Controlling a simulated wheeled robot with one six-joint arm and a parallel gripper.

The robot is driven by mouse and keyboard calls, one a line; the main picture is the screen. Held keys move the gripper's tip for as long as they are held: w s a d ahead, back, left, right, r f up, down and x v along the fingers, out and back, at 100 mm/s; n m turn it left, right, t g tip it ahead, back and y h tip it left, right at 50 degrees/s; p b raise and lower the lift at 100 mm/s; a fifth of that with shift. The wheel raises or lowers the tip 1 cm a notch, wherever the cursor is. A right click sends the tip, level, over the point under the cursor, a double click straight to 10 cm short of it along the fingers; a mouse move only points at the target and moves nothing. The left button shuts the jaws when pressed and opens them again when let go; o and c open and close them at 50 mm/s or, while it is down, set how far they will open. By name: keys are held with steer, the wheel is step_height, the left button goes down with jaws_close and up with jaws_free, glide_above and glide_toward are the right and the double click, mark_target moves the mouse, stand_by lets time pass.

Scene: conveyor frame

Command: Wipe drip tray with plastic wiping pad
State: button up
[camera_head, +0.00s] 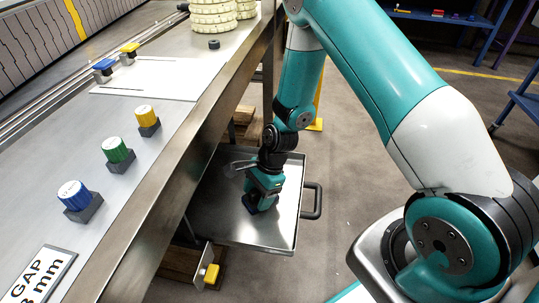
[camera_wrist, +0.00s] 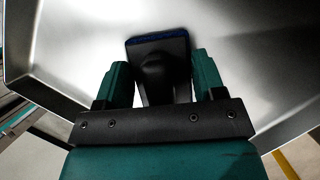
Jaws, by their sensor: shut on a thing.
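The drip tray (camera_head: 222,222) is a shallow metal tray with a low rim and a dark handle on its right side, below the conveyor frame. My gripper (camera_head: 263,190) reaches down over the middle of the tray. It is shut on the plastic wiping pad (camera_head: 252,210), whose blue edge shows low against the tray floor. In the wrist view, the pad (camera_wrist: 157,40) has a black body and a blue strip, with its black grip between my two teal fingers (camera_wrist: 160,78). The pad looks close to or on the tray floor (camera_wrist: 80,50); exact contact cannot be told.
The conveyor frame's metal edge (camera_head: 180,170) runs along the tray's left side. Blue, green and yellow knobs (camera_head: 118,150) stand on its top. A yellow-knobbed bracket (camera_head: 211,274) sits near the tray's front. Open floor (camera_head: 350,150) lies to the right.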

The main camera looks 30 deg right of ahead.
steer(key=shift+s+d, duration=0.5)
steer(key=shift+d, duration=0.05)
step_height(320, 180, up, 3)
steer(key=p, duration=0.3)
steer(key=shift+s+d+r, duration=0.1)
steer(key=shift+s+r, duration=0.05)
step_height(320, 180, up, 5)
steer(key=p, duration=0.4)
steer(key=shift+p, duration=0.4)
